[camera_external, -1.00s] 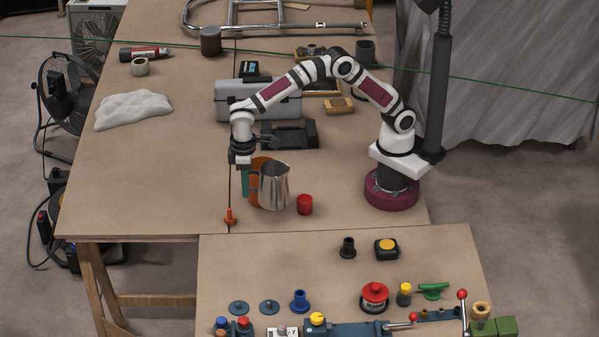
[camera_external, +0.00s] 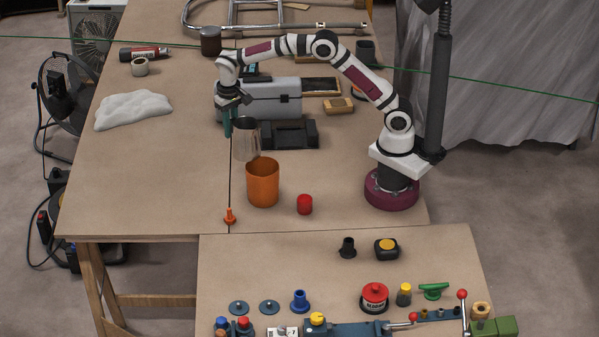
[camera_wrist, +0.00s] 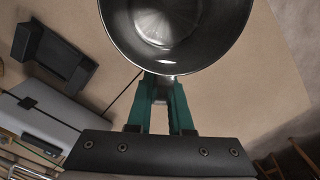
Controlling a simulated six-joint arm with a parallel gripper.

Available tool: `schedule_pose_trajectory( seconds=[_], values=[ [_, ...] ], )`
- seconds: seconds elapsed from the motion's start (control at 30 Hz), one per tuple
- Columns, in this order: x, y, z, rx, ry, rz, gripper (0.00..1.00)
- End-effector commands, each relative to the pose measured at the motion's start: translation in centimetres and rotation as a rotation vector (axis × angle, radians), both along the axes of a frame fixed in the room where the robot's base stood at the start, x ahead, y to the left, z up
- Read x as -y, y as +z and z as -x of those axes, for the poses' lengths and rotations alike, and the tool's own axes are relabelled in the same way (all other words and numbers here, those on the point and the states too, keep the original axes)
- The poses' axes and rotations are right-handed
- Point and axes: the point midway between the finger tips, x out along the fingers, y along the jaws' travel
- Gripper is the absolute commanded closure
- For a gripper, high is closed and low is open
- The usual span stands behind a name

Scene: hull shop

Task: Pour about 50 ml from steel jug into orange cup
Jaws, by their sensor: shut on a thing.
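The steel jug (camera_external: 246,142) hangs in the air, roughly upright, just behind and above the orange cup in the external view. The orange cup (camera_external: 262,186) stands upright on the table, and its inside cannot be made out. My gripper (camera_external: 228,130) is at the jug's left side, with its green fingers shut on the jug. In the wrist view, the gripper (camera_wrist: 163,95) meets the jug (camera_wrist: 175,62) at its near side, probably at the handle. The jug's open mouth shows a shiny inside; I cannot tell the liquid level.
A small red object (camera_external: 305,204) stands right of the cup, and a small orange piece (camera_external: 230,216) is at front left. A grey toolbox (camera_external: 272,99) and a black holder (camera_external: 289,134) lie behind.

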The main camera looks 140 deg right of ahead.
Motion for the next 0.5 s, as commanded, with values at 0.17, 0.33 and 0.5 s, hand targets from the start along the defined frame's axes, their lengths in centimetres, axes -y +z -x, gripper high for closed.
schedule_pose_trajectory(
  seconds=[0.17,0.33,0.5],
  values=[
    [2.6,0.1,3.7,0.002,-0.137,0.002,1.00],
    [4.4,0.0,6.8,0.003,-0.246,0.001,1.00],
    [5.5,0.0,9.0,0.003,-0.321,0.000,1.00]
  ],
)
